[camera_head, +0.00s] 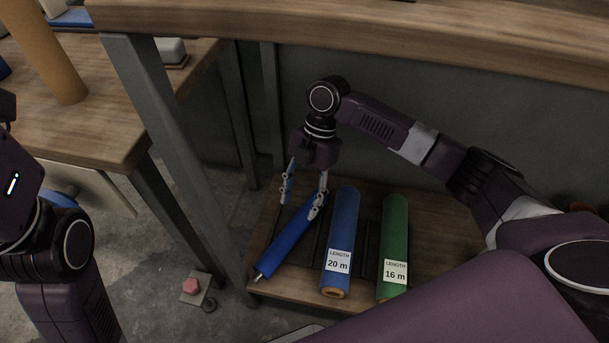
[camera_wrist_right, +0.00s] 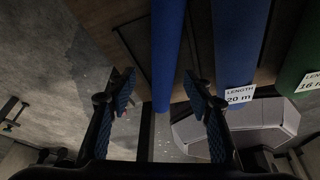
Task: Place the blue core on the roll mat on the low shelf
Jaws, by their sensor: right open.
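The blue core (camera_head: 288,242) lies slanted at the left of the low shelf (camera_head: 295,290), its metal pin end near the front left edge. My right gripper (camera_head: 302,202) is open above the core's far part, with one finger on each side. In the right wrist view the blue core (camera_wrist_right: 168,50) runs between the open fingers (camera_wrist_right: 160,90); I cannot tell whether they touch it. The dark roll mat (camera_head: 312,262) shows in strips between the rolls. I cannot tell how much of the core rests on it. My left gripper is out of view.
A blue roll labelled 20 m (camera_head: 342,230) and a green roll labelled 16 m (camera_head: 394,238) lie to the right of the core. A grey table leg (camera_head: 190,170) stands left of the shelf. The upper tabletop (camera_head: 400,22) overhangs it. A red button box (camera_head: 192,288) is on the floor.

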